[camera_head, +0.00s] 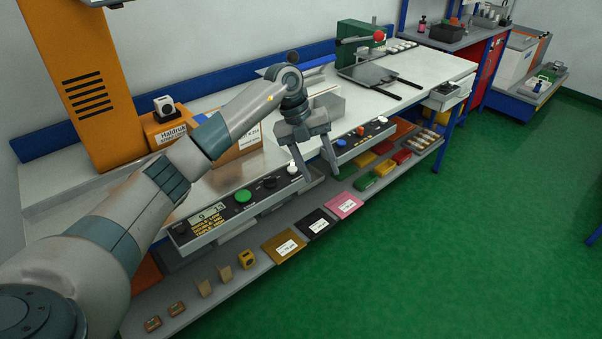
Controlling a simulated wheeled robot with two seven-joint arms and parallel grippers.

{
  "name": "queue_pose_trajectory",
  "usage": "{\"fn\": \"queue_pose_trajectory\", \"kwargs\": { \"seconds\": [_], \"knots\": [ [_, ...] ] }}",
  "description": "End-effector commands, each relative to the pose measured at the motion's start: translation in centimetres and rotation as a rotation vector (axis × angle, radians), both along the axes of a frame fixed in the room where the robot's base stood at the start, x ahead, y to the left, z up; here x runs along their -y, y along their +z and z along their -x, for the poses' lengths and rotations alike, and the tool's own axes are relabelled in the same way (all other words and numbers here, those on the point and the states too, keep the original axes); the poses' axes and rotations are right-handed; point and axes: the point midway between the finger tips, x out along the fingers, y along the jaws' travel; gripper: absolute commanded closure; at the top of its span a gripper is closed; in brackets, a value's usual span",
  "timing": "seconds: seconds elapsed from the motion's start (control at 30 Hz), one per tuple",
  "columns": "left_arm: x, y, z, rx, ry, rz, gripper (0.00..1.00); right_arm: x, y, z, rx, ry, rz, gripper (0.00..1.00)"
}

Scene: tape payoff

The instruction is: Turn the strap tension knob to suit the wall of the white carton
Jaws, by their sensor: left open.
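The near control panel (212,228) carries a display, a green button (243,196), black knobs (270,182) and that white knob. I cannot read which knob is for strap tension. A brown carton (238,153) with a white label is partly hidden by my left arm. I cannot make out a white carton for certain.
An orange machine column (80,85) stands at the left. A green machine (357,42) with a grey plate stands at the back. The lower shelf (215,311) holds coloured packs and small blocks. The green floor (460,240) at the right is clear.

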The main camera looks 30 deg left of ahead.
Motion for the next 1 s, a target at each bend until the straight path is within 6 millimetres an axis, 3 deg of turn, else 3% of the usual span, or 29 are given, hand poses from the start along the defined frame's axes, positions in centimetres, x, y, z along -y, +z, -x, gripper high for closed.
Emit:
{"fn": "queue_pose_trajectory", "kwargs": {
  "seconds": [0.03, 0.1, 0.2, 0.3, 0.43, 0.77, 1.0],
  "knots": [
    [-3.3, 3.2, -0.9, -0.007, 0.073, -0.07, 0.5, 1.0, 1.1, 3.6, -0.074, -0.005, 0.017, 0.72],
    [-7.6, 5.3, -1.5, -0.031, 0.169, -0.17, 0.5, 2.0, 0.8, 7.6, -0.153, -0.01, 0.036, 0.72],
    [-12.1, 7.3, -1.4, -0.071, 0.274, -0.279, 0.5, 2.9, 0.3, 10.9, -0.21, -0.013, 0.05, 0.72],
    [-14.6, 8.5, -0.9, -0.101, 0.335, -0.344, 0.5, 3.3, 0.0, 12.5, -0.234, -0.014, 0.056, 0.72],
    [-15.7, 9.0, -0.6, -0.116, 0.363, -0.374, 0.5, 3.4, -0.1, 13.2, -0.243, -0.014, 0.058, 0.72],
    [-15.7, 8.9, -0.6, -0.116, 0.361, -0.371, 0.5, 3.4, -0.1, 13.1, -0.241, -0.014, 0.058, 0.72],
    [-15.6, 7.7, -0.6, -0.117, 0.359, -0.371, 0.5, 3.4, 0.2, 13.2, -0.244, -0.014, 0.058, 0.72]
  ]
}}
